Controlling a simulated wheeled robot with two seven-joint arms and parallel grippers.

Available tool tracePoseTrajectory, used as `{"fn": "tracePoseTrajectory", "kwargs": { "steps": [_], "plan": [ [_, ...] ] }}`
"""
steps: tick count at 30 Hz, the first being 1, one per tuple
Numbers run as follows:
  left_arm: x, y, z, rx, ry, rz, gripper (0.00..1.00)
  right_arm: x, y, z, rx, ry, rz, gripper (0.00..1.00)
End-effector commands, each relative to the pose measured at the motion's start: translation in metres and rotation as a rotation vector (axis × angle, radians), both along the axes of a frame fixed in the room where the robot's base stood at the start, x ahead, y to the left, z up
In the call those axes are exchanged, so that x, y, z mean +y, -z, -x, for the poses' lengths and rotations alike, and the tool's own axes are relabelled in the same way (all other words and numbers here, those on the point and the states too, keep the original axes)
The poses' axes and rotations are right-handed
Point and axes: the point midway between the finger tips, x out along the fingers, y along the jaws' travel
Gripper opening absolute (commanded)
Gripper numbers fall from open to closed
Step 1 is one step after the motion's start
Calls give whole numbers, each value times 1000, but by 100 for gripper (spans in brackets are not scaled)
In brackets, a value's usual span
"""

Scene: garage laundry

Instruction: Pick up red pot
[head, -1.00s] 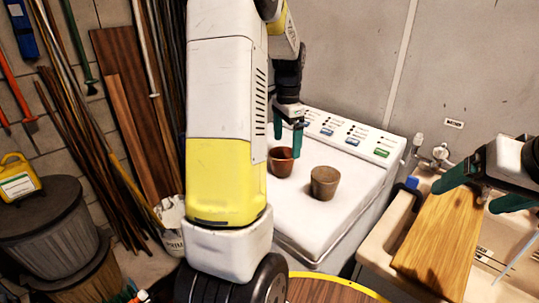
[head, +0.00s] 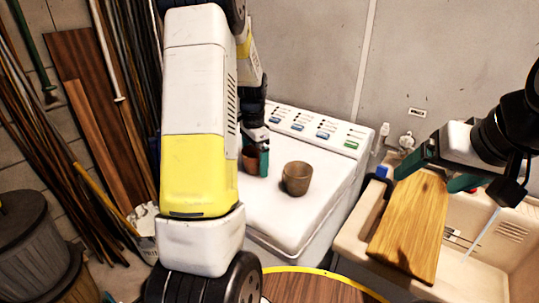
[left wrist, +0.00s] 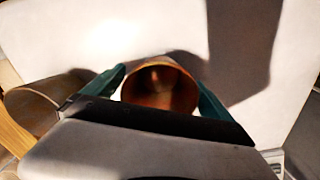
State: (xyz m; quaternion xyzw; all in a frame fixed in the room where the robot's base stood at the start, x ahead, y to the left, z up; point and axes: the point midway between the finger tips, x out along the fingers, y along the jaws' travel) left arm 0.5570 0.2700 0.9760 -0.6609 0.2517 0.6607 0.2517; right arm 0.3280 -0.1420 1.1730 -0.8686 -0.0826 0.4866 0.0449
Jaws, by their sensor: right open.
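The red pot (head: 249,160) stands on the white washer (head: 290,220), partly hidden by my left gripper (head: 256,158). In the left wrist view the red pot (left wrist: 160,85) shows its open mouth between the two green fingers (left wrist: 160,88). The fingers are on either side of it, and a light gap shows beside the left finger, so the gripper looks open around the pot. My right gripper (head: 432,172) is open and empty above the wooden board at the right.
A brown pot (head: 297,178) stands close to the right of the red one; it also shows in the left wrist view (left wrist: 35,105). A wooden board (head: 410,225) lies across the sink (head: 350,240). The washer's control panel (head: 315,130) is behind the pots.

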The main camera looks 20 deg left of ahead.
Motion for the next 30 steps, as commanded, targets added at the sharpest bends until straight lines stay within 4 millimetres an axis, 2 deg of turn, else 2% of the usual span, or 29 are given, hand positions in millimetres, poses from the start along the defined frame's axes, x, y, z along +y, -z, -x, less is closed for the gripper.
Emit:
{"fn": "tracePoseTrajectory", "kwargs": {
  "steps": [1, 2, 9, 16, 20, 30],
  "plan": [
    [0, 0, 0, 0, 0, 0, 85, 0, 0, 0, 0, 0, 0, 82],
    [0, 0, 0, 0, 0, 0, 79, 0, 0, 0, 0, 0, 0, 82],
    [0, 0, 0, 0, 0, 0, 32, 0, 0, 0, 0, 0, 0, 82],
    [0, -1, 0, 0, 0, 0, 32, 0, 0, 0, 0, 0, 0, 82],
    [0, -11, -1, -3, 0, 0, 32, 0, 0, 0, 0, 0, 0, 82],
    [0, -76, -1, -5, 1, -1, 32, 0, 0, 0, 0, 0, 0, 82]
  ]
}}
